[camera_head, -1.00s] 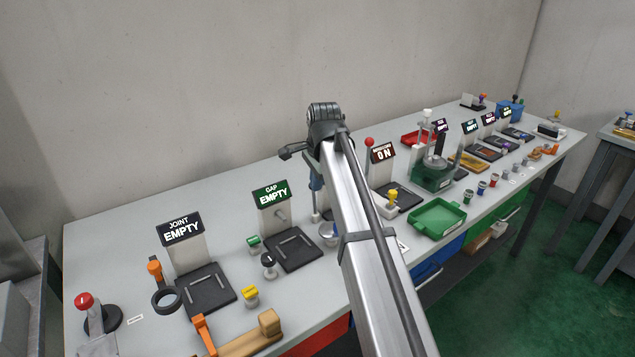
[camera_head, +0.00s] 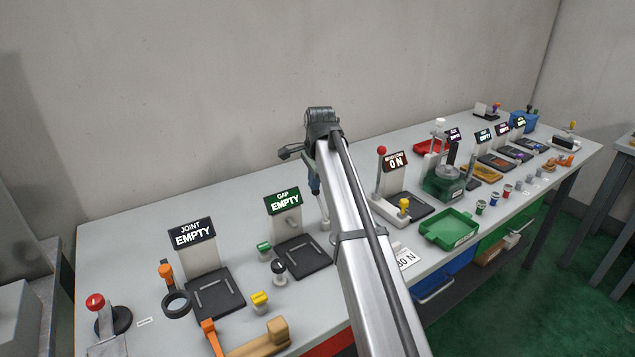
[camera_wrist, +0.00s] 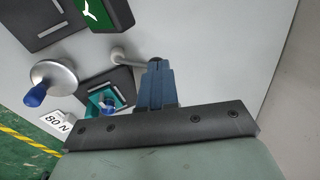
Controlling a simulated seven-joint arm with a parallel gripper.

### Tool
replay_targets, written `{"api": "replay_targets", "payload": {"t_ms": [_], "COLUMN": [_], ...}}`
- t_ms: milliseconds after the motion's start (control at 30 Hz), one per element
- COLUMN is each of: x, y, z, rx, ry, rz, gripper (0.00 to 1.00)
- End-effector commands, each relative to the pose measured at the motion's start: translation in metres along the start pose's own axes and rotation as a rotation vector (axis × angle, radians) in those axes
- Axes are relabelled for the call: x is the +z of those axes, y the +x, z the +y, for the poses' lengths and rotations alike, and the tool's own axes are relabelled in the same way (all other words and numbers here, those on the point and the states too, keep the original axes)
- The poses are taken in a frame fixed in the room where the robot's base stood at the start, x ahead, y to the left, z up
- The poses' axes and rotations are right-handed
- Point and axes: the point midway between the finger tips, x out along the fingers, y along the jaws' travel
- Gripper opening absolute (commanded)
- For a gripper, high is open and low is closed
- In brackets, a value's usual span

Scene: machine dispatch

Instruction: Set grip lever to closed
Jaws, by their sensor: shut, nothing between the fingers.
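My gripper (camera_wrist: 155,66) shows blue fingers shut with nothing between them in the wrist view. In the head view, my gripper (camera_head: 315,188) hangs at the arm's far end, above the table. A grey metal lever (camera_wrist: 128,61) with a rounded end lies just left of the fingertips in the wrist view; its other end passes behind them. I cannot tell whether they touch.
A metal dish (camera_wrist: 64,75) with a blue handle and an "80 N" card (camera_wrist: 57,124) lie left in the wrist view. A red-knobbed station (camera_head: 382,150) stands right. The table's back strip is clear.

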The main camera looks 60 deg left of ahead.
Motion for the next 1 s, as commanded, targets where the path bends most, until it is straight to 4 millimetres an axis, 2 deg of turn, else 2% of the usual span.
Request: {"api": "replay_targets", "payload": {"t_ms": [567,667,833,1000], "x": [0.001,0.002,0.004,0.005], "y": [-0.002,-0.010,-0.035,-0.064], "z": [0.000,0.004,0.017,-0.006], "rx": [-0.001,-0.002,-0.002,-0.002], "ry": [0.000,0.000,0.000,-0.001], "rz": [0.000,0.000,0.001,0.001], "gripper": [0.00,0.00,0.00,0.00]}}
